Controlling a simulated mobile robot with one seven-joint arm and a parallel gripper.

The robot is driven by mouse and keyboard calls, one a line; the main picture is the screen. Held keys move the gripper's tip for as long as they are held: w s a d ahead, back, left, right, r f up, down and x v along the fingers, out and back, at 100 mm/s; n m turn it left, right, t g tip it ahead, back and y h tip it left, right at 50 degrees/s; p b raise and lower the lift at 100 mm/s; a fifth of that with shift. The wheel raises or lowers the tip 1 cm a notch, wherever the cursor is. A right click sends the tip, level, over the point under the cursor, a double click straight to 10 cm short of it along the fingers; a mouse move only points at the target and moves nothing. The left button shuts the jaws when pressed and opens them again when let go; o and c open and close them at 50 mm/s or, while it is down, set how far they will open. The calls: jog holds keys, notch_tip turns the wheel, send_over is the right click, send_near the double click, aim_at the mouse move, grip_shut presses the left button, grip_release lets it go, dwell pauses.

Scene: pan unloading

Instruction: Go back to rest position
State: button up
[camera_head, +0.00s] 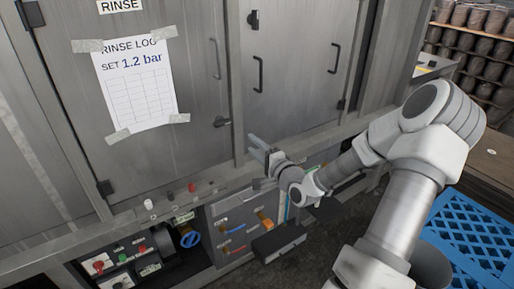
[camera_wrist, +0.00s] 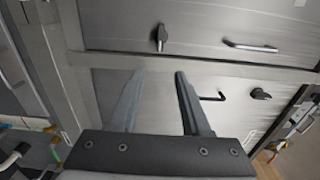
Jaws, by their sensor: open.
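My gripper (camera_head: 260,150) is at the end of my outstretched arm, in front of the grey metal cabinet doors in the head view. Its fingers point up and left toward the cabinet front. In the wrist view the two grey fingers (camera_wrist: 158,100) stand apart with nothing between them, and the cabinet doors with dark handles show beyond them. Whether the fingertips touch the cabinet cannot be told.
A rinse log sheet (camera_head: 136,84) is taped to the left door. Below are a ledge with small knobs (camera_head: 192,187), a blue valve wheel (camera_head: 190,239) and a control panel (camera_head: 240,222).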

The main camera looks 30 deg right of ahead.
jog(key=shift+s, duration=0.7)
